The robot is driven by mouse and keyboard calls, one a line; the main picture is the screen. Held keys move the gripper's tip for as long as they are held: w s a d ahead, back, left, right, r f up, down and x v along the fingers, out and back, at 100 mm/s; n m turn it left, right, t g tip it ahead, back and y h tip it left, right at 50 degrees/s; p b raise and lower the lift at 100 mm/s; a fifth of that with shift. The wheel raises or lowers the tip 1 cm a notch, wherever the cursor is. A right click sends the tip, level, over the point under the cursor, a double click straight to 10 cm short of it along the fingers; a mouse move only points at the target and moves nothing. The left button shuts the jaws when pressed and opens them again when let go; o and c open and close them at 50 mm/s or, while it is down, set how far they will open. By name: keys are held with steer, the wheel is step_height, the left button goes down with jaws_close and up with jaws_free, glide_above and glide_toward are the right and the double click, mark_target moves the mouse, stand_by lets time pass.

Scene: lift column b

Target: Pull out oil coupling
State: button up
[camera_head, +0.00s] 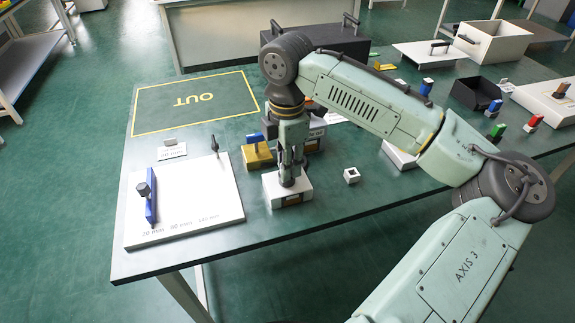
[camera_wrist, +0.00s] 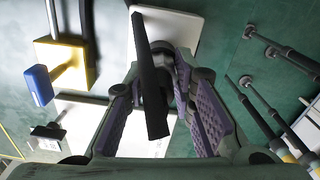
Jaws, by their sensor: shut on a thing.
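A yellow block with a blue lever (camera_head: 258,154) stands close behind left. A white board with a blue handle (camera_head: 152,205) lies left. A small white square piece (camera_head: 351,175) lies right. The yellow-outlined OUT area (camera_head: 165,117) is empty at back left.

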steer(key=shift+r+p, duration=0.65)
steer(key=shift+p, duration=0.15)
jaws_close()
stand_by(0.5)
steer(key=shift+r+p, duration=2.35)
steer(key=shift+r, duration=1.25)
